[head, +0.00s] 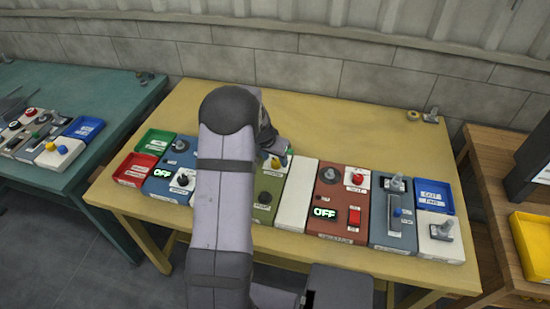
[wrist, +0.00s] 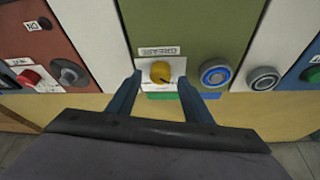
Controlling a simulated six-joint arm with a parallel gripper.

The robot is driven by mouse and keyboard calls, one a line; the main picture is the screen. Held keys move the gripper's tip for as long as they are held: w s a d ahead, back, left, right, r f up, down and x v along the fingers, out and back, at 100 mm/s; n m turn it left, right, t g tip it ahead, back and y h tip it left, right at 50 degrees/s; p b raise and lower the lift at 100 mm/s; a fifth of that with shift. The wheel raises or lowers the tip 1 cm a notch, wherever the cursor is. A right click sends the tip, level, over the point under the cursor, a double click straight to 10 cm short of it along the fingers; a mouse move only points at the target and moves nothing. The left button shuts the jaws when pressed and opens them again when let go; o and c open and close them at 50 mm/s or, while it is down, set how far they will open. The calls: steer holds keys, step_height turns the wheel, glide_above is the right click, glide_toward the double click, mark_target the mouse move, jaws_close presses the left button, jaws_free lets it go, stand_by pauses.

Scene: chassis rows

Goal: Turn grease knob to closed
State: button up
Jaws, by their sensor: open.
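The grease knob (wrist: 160,71) is a round yellow knob on a white plate, on an olive-green panel (wrist: 205,35) with a "GREASE" label (wrist: 159,51). In the wrist view a dark mark shows on the knob's lower right. My gripper (wrist: 159,79) is open, with one blue-grey finger on each side of the knob. I cannot tell whether either finger touches it. Blue and green strips show partly below the plate, between the fingers. In the head view my arm hides part of the olive panel (head: 266,197), and a small yellow knob (head: 276,162) shows at its far end.
A blank white panel (head: 296,195) and a red panel (head: 329,225) with a lit "OFF" display stand right of the olive one in the head view. Round buttons (wrist: 215,73) (wrist: 262,78) sit right of the knob in the wrist view.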

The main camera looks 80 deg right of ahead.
steer(key=shift+x, duration=0.75)
steer(key=c, duration=1.1)
steer(key=shift+o, duration=0.2)
